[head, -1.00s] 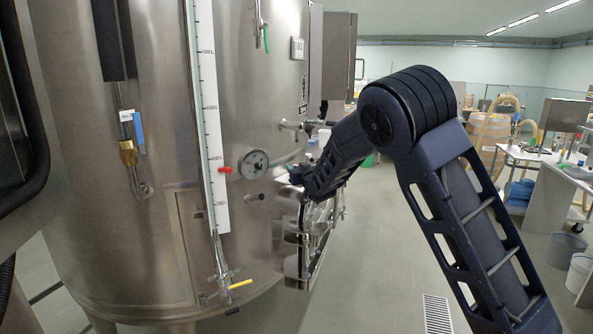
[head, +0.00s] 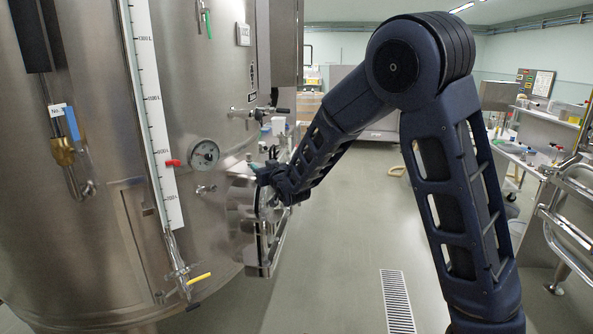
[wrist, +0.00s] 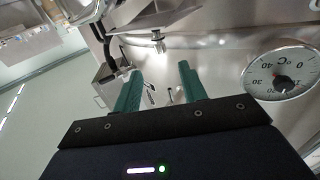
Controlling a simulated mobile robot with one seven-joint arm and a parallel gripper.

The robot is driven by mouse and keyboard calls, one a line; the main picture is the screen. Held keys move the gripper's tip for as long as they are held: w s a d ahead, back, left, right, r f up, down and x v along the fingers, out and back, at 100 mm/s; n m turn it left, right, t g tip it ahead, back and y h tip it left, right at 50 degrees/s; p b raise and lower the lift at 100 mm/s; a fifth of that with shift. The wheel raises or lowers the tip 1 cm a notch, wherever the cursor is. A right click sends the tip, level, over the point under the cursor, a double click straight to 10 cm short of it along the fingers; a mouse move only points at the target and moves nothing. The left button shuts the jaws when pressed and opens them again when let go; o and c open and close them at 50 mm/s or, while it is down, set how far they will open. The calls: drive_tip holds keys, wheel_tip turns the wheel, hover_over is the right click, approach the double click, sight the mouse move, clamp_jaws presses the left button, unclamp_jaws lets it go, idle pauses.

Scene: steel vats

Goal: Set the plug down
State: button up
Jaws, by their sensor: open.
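My gripper (wrist: 160,72) is open in the wrist view. Its two green fingers stand apart, with no plug visible between them, only the vat wall and small fittings behind. In the head view my gripper (head: 257,167) is at the right side of the steel vat (head: 95,130), above the hatch fittings, and its fingers are small and partly hidden by the wrist. I cannot make out a plug in either view.
The dial thermometer (head: 204,154) is left of my gripper and also shows in the wrist view (wrist: 281,74). A valve with a black handle (head: 262,112) juts out above. The floor right of the vat is clear around a drain grate (head: 397,300). A metal railing (head: 570,225) stands at the right.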

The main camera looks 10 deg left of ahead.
drive_tip(key=w+d+r+m+h, duration=0.1)
drive_tip(key=w+d+m+h, duration=0.1)
drive_tip(key=d, duration=0.6)
drive_tip(key=w+d+r+m+h, duration=0.1)
drive_tip(key=w+d+h, duration=0.15)
drive_tip(key=d, duration=0.45)
drive_tip(key=s+d+r+m+g+h, duration=0.1)
drive_tip(key=s+d+g, duration=0.1)
drive_tip(key=d, duration=0.7)
drive_tip(key=s+d+r+m+g+h, duration=0.1)
drive_tip(key=d, duration=0.7)
drive_tip(key=s+d+m+g+h, duration=0.1)
drive_tip(key=s+d+g+h, duration=0.1)
drive_tip(key=s+d, duration=0.9)
drive_tip(key=s+d+f+m+g+h, duration=0.1)
drive_tip(key=s+d+m+g+h, duration=0.1)
drive_tip(key=s+d, duration=1)
drive_tip(key=s+g+h, duration=0.1)
drive_tip(key=s, duration=0.3)
drive_tip(key=shift+s+d+f+g, duration=0.3)
drive_tip(key=shift+s+g, duration=0.05)
drive_tip(key=shift+g, duration=0.05)
drive_tip(key=shift+h, duration=0.25)
